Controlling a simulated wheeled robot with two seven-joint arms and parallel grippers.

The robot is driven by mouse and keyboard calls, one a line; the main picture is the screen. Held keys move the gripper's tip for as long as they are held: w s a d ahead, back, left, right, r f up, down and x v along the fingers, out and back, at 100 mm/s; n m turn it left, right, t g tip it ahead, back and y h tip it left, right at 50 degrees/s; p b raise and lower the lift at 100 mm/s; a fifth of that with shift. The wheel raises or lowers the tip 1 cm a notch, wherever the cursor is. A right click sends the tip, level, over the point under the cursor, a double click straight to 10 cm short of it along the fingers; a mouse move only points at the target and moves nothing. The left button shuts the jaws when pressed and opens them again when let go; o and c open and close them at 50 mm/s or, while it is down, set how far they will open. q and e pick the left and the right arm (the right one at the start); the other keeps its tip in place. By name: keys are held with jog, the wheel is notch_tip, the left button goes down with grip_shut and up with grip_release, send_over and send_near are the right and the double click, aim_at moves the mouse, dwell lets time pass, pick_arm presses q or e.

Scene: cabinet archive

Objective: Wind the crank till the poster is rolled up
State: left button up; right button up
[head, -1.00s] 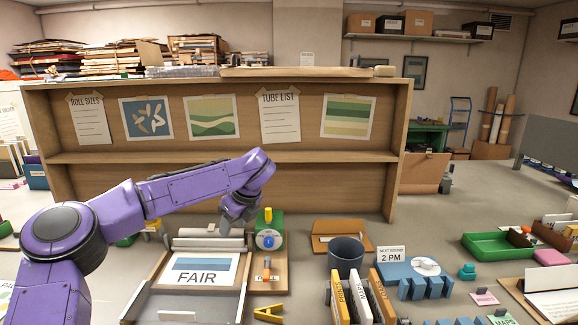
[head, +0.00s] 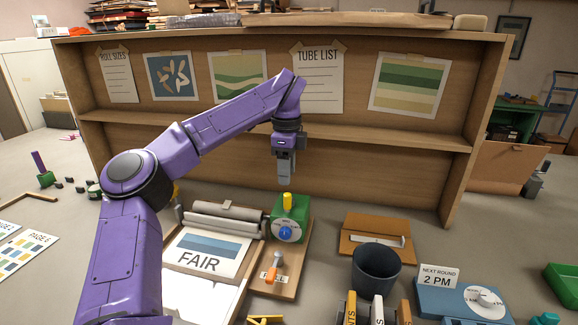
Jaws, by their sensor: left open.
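The poster (head: 203,254) lies flat on a board, with a blue picture and the word FAIR showing. Its far end meets a roller (head: 222,222) at the back of the board. A green crank box (head: 290,218) with a blue and white dial and a yellow knob (head: 287,198) on top stands to the right of the roller. An orange-handled lever (head: 274,266) sits on the wooden base in front of it. My left gripper (head: 286,178) is open, points down and is above the yellow knob, apparently apart from it. My right gripper is out of view.
A wooden shelf unit (head: 400,155) with pinned sheets stands close behind. A dark cup (head: 376,268), an orange-brown folder (head: 377,235) and a blue dial box (head: 465,299) stand to the right. Several upright folders are at the front edge.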

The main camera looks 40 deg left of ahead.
aim_at(286, 194)
pick_arm(q)
notch_tip(286, 194, down, 7)
jog(key=b, duration=0.4)
jog(key=shift+r, duration=0.1)
jog(key=shift+w, duration=0.15)
jog(key=shift+f+b, duration=0.3)
jog(key=shift+b, duration=0.25)
grip_shut()
jog(key=shift+a, duration=0.1)
